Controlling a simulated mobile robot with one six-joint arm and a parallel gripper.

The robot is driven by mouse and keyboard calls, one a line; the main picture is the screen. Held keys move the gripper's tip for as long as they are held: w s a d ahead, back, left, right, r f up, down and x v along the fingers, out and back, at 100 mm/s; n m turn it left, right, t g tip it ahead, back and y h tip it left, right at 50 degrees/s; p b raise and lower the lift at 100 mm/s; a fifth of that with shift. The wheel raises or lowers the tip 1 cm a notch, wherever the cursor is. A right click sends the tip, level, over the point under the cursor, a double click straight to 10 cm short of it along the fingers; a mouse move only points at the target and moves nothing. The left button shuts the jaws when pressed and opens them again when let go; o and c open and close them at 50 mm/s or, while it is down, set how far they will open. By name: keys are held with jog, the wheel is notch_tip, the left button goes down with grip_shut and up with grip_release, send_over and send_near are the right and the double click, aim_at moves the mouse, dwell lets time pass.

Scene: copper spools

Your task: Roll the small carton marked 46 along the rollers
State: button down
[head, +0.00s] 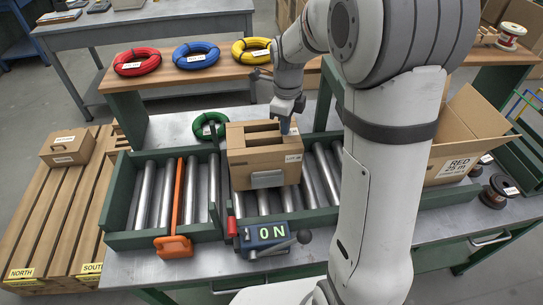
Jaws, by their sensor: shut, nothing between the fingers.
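A brown carton (265,160) stands upright on the roller conveyor (144,200), right of its middle. It has slots in its top, a grey plate low on its front and a white label whose number is too small to read surely. My gripper (287,127) points down at the carton's top right, by the back edge. Its fingers are shut with nothing between them. I cannot tell whether the tips touch the carton. A smaller carton (68,148) with a label lies on the wooden pallet at left.
An orange bar (176,210) with a handle lies across the rollers left of the carton. A control box (262,236) reading ON, with a lever, sits at the front rail. A green coil (209,126) lies behind. An open box (463,150) marked RED stands right of my arm.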

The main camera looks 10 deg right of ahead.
jog(key=a+p, duration=0.1)
jog(key=a, duration=2.3)
jog(key=shift+s+f+p, duration=0.2)
jog(key=shift+f+p, duration=0.2)
dwell(0.9)
jog(key=shift+a, duration=0.1)
notch_tip(320, 180, up, 8)
jog(key=p, duration=0.5)
jog(key=shift+w+r, duration=0.2)
jog(key=shift+r, duration=0.05)
jog(key=shift+a, duration=0.1)
